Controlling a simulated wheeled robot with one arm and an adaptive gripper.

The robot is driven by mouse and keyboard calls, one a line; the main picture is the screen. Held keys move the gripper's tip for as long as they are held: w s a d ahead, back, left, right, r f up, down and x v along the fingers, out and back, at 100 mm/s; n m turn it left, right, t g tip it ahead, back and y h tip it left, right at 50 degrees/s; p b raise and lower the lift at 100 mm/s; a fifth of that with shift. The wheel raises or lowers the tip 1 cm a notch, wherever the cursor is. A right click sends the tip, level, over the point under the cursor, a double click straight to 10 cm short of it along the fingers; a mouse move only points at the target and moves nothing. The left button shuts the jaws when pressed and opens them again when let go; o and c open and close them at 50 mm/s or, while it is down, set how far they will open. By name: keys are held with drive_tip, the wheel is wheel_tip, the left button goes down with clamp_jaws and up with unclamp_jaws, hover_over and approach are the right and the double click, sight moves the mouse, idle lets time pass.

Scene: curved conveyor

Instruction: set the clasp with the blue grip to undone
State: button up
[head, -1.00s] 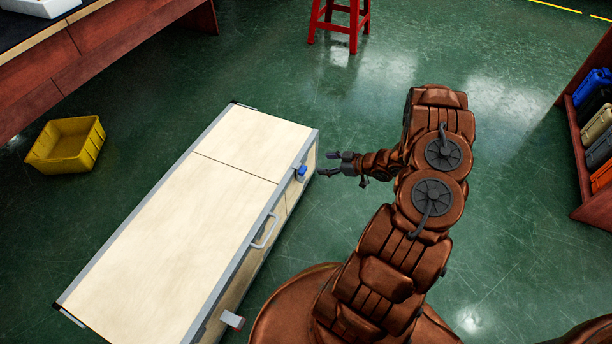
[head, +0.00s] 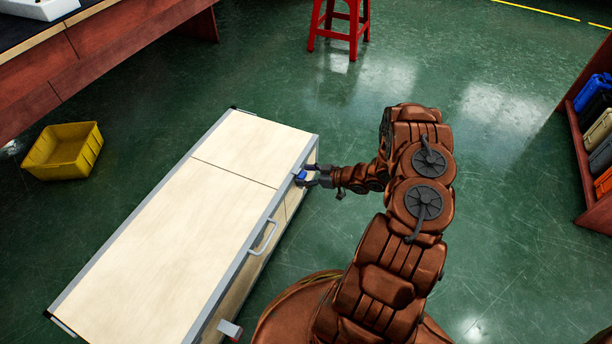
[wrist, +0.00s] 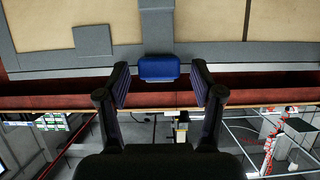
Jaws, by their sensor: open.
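The clasp with the blue grip (head: 301,175) sits on the front edge of the pale wooden case, near its far right end. In the wrist view, the blue grip (wrist: 159,68) lies between the two fingertips, with a grey clasp plate (wrist: 156,25) beyond it. My gripper (head: 308,175) is open, with one finger on each side of the blue grip; it also shows in the wrist view (wrist: 159,86). Gaps show between the grip and both fingers there. The case (head: 170,230) has its lid down.
A grey handle (head: 264,238) and another clasp (head: 230,329) are on the same side of the case. A yellow bin (head: 63,151) stands on the floor at left, a red stool (head: 340,28) at the back. Green floor is clear right of my arm.

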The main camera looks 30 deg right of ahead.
drive_tip(key=shift+c, duration=0.2)
clamp_jaws()
idle(0.4)
